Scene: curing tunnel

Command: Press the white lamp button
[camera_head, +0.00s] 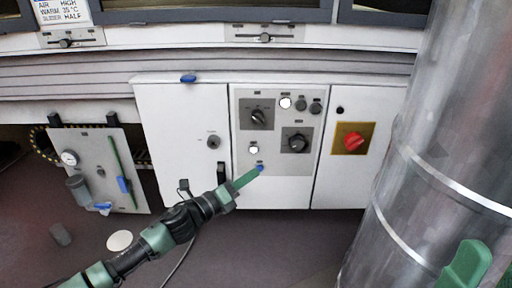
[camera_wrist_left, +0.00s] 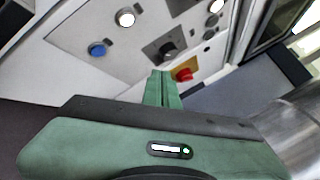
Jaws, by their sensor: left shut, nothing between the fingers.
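The grey control panel (camera_head: 275,178) is on the white cabinet. A lit white round button (camera_head: 254,149) sits at its lower left, above a blue button (camera_head: 260,168). Another lit white round lamp (camera_head: 285,102) is in the top row beside two dark ones. My left gripper (camera_head: 259,170) is shut and empty, its fingertips overlapping the blue button's edge in the head view. In the left wrist view, the shut fingers (camera_wrist_left: 162,77) appear clear of the blue button (camera_wrist_left: 97,49) and white button (camera_wrist_left: 126,17). Contact cannot be told. A green part (camera_head: 466,265), perhaps my right gripper, shows at lower right.
Two dark rotary knobs (camera_head: 258,116) (camera_head: 296,142) are on the panel. A red knob on a yellow plate (camera_head: 352,140) is to its right. A black handle (camera_head: 221,172) sticks out at the panel's left. A large metal cylinder (camera_head: 432,130) blocks the right side.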

